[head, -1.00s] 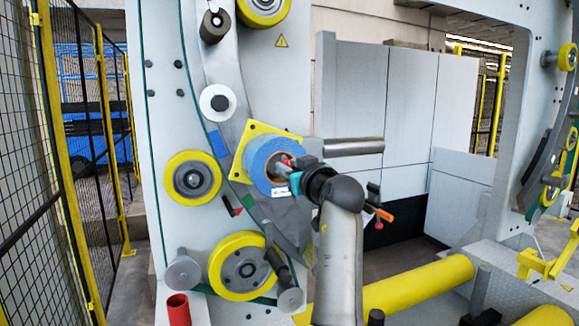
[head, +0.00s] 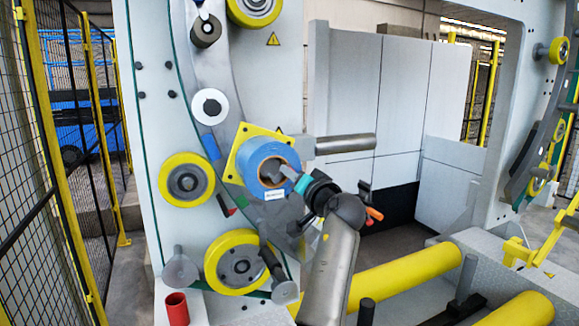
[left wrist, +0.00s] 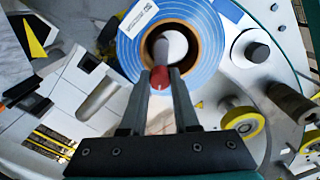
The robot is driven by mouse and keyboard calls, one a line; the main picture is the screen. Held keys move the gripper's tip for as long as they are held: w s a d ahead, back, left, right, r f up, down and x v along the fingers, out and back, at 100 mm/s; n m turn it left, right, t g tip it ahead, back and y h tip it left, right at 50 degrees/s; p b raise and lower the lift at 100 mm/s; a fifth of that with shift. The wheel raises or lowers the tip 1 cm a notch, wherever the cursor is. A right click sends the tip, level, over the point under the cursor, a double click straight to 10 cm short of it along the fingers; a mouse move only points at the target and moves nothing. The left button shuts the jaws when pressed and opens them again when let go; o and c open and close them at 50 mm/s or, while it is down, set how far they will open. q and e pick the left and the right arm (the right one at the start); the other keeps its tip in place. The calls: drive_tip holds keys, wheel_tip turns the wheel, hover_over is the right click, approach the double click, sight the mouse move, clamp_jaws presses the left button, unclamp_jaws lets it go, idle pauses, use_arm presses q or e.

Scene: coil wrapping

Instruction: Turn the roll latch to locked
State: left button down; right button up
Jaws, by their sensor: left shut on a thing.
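A blue tape roll (head: 258,154) with a brown core and a white label sits on a yellow square plate (head: 241,131) on the machine's ring. In the left wrist view the roll (left wrist: 205,32) fills the upper middle. A red latch piece (left wrist: 160,78) stands at its core opening, between my fingertips. My left gripper (head: 287,171) reaches the front of the core from the lower right; the left wrist view shows its fingers (left wrist: 160,85) shut on the red latch piece. In the head view the latch is mostly hidden by the fingers. My right gripper is not in view.
Yellow-rimmed wheels (head: 187,179) and a white roller (head: 210,107) surround the roll on the ring. A grey bar (head: 345,144) juts out right of it. An orange-tipped part (head: 374,213) is just right of my wrist. A yellow roller (head: 405,278) lies below.

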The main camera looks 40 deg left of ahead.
use_arm(q)
drive_tip(key=f+m+p, duration=0.1)
drive_tip(key=m+p, duration=0.1)
drive_tip(key=m, duration=0.2)
drive_tip(key=f+m+p, duration=0.1)
drive_tip(key=m+p, duration=0.2)
drive_tip(key=f+m+p, duration=0.1)
drive_tip(key=m+p, duration=0.1)
drive_tip(key=m, duration=0.2)
drive_tip(key=shift+w+d+m, duration=0.1)
drive_tip(key=shift+w+m, duration=0.2)
drive_tip(key=shift+s+f+m+p, duration=0.15)
drive_tip(key=shift+f+m+p, duration=0.25)
drive_tip(key=shift+m+p, duration=0.65)
drive_tip(key=shift+m, duration=0.25)
drive_tip(key=shift+f, duration=0.1)
drive_tip(key=c, duration=0.7)
unclamp_jaws()
drive_tip(key=shift+o, duration=0.3)
